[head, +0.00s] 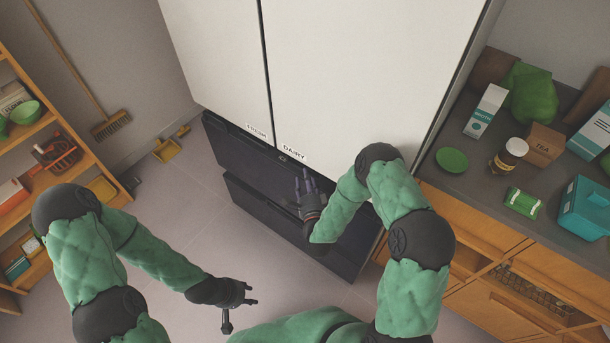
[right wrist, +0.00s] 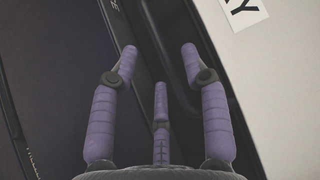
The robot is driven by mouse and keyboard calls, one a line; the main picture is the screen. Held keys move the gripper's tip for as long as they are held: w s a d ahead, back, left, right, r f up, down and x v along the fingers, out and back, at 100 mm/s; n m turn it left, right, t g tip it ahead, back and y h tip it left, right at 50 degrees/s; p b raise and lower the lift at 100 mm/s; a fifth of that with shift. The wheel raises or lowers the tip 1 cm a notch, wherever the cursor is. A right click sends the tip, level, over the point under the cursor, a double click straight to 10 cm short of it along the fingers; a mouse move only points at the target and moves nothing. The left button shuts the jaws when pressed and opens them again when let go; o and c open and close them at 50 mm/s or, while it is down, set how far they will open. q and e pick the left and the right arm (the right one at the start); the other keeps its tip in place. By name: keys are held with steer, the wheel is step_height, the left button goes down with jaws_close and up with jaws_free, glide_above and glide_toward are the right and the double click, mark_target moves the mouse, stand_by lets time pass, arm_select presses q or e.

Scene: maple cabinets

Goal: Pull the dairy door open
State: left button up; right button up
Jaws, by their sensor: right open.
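The dairy door (head: 365,70) is the wide white right-hand door of the fridge, with a DAIRY label (head: 293,152) at its lower left corner. It looks shut, beside the narrower fresh door (head: 215,60). My right gripper (head: 308,182) is just below the label, in front of the dark lower drawers. In the right wrist view its purple fingers (right wrist: 160,70) are spread and empty, by the dark recess along the door's edge; part of the label (right wrist: 243,10) shows at top right. I cannot tell if they touch the door. My left gripper (head: 248,293) is low over the floor, away from the fridge.
A counter (head: 470,185) with a carton, a jar, a tea box and other goods stands to the right of the fridge. An orange shelf unit (head: 75,150) and a broom (head: 110,125) are at the left. The floor (head: 190,235) in front is clear.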

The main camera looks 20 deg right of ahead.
steer(key=shift+w+d, duration=0.15)
steer(key=shift+w, duration=1.15)
steer(key=shift+c, duration=0.2)
jaws_close()
